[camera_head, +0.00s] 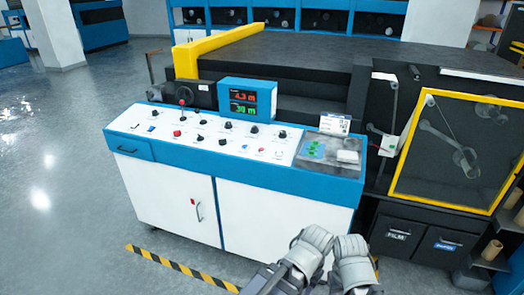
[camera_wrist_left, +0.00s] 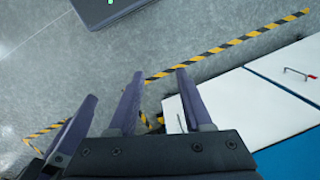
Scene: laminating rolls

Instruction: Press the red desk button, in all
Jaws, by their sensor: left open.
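The control desk (camera_head: 285,178) stands in the middle of the head view, with a white sloping top and blue edges. A red button (camera_head: 177,133) sits on the left part of its panel, among black knobs. A smaller red control (camera_head: 260,149) sits farther right. My left gripper (camera_wrist_left: 160,75) is open and empty in the left wrist view, above the floor and apart from the panel. Another dark finger (camera_wrist_left: 70,130) shows at its left edge, probably of my right gripper; its opening is unclear. Two grey arm parts show low in the head view.
A display (camera_head: 247,98) with red and green digits rises at the desk's back. A yellow-framed machine (camera_head: 455,148) stands to the right. Striped tape (camera_head: 180,266) marks the floor; the floor at left is clear.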

